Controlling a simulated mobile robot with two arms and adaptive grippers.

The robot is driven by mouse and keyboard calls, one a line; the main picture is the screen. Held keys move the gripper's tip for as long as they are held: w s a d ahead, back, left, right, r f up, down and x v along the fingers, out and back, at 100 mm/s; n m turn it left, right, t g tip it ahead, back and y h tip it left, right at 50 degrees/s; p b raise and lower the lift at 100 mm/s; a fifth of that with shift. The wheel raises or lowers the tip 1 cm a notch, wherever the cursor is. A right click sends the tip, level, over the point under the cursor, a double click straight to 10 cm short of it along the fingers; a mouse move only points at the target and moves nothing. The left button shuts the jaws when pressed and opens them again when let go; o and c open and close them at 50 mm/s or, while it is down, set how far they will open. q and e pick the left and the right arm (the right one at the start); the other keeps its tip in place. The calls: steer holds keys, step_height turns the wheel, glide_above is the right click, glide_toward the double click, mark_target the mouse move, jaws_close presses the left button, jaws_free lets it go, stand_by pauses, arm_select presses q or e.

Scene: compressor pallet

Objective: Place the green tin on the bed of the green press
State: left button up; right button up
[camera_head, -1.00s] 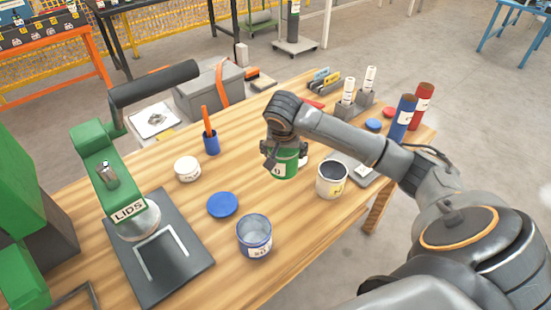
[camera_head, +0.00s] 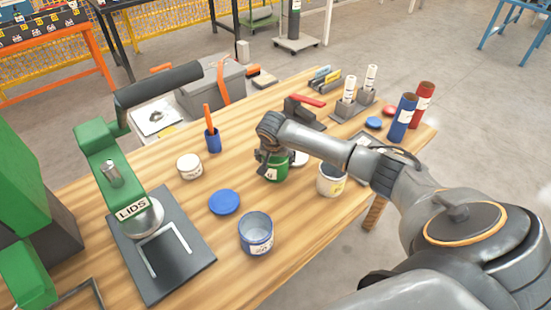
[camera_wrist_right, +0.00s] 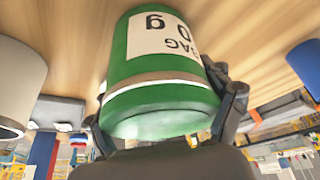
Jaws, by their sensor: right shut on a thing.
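The green tin (camera_head: 277,170) has a white label. My right gripper (camera_head: 266,160) is shut on it over the right part of the wooden table. The wrist view shows the tin (camera_wrist_right: 150,85) between the two dark fingers (camera_wrist_right: 165,125), its label upside down in the picture. I cannot tell whether the tin clears the tabletop. The green press (camera_head: 98,150) stands at the left, with a plate marked LIDS. Its dark bed (camera_head: 180,277) carries a white angular guide, and no tin stands on it. My left gripper is not in view.
A white tin (camera_head: 330,180) stands just right of the gripper. A blue cup (camera_head: 213,140) holds an orange-handled tool.

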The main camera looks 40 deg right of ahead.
steer(key=o, duration=1.1)
steer(key=shift+f, duration=0.1)
